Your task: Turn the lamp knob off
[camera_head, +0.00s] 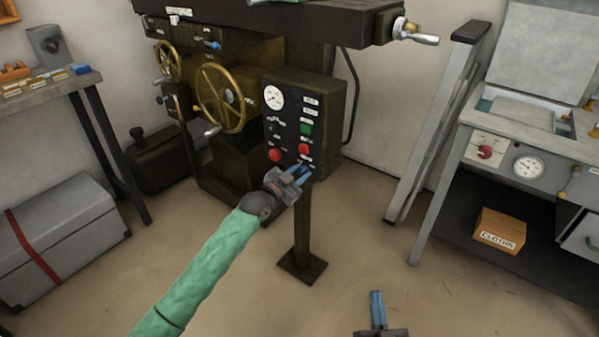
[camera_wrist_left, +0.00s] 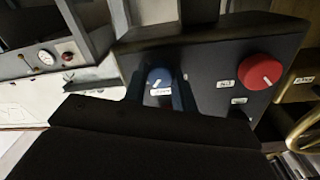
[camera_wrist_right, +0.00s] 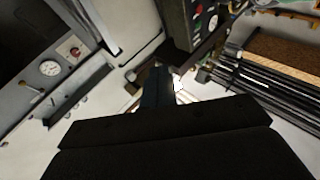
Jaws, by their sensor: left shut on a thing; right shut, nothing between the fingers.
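The black control panel (camera_head: 290,135) stands on a post in the middle of the head view. My left gripper (camera_head: 304,171) reaches the panel's lower right corner. In the head view the gripper hides most of this knob. My right gripper (camera_head: 377,308) is shut and empty, low over the floor, away from the panel.
A brass handwheel (camera_head: 220,97) is left of the panel. A grey bench (camera_head: 455,150) with a gauge stands at the right. The floor between is clear.

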